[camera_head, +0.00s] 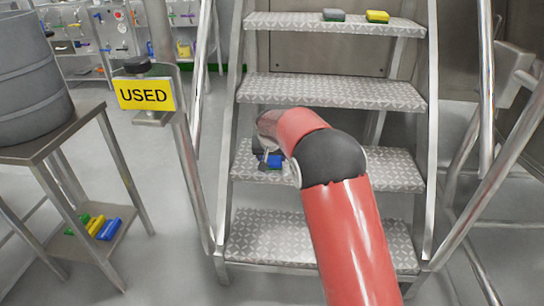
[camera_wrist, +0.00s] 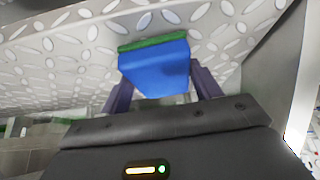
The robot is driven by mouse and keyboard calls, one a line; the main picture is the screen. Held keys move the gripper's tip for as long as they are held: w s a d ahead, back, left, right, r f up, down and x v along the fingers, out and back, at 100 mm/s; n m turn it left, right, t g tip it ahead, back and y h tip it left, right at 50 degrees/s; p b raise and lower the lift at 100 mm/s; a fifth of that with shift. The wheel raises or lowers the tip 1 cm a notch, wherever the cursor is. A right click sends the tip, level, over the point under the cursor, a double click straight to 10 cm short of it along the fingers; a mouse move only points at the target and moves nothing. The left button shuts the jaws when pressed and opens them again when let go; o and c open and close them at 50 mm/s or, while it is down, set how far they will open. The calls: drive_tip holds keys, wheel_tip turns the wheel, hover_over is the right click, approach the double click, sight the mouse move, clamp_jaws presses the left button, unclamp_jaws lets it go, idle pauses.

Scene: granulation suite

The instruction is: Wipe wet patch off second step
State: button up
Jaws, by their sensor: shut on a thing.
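My gripper (camera_head: 267,150) is shut on a blue sponge (camera_wrist: 155,70) with a green scouring face. The blue sponge also shows in the head view (camera_head: 270,161), at the left part of the second step (camera_head: 385,170), counted from the bottom. In the wrist view the green face is turned to the patterned metal tread (camera_wrist: 75,55); I cannot tell whether it touches. I cannot make out a wet patch; my arm hides the middle of that step.
A grey sponge (camera_head: 334,15) and a yellow sponge (camera_head: 377,16) lie on the top visible step. Metal handrails (camera_head: 203,70) flank the stairs. A yellow USED sign (camera_head: 146,94) stands left. A table (camera_head: 60,140) holds a grey drum (camera_head: 30,80), with several sponges (camera_head: 95,227) on its shelf.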

drive_tip(key=shift+r+p, duration=1.8)
drive_tip(key=shift+r, duration=1.15)
drive_tip(key=shift+r+p, duration=1.1)
drive_tip(key=shift+r, duration=0.45)
drive_tip(key=shift+f, duration=0.1)
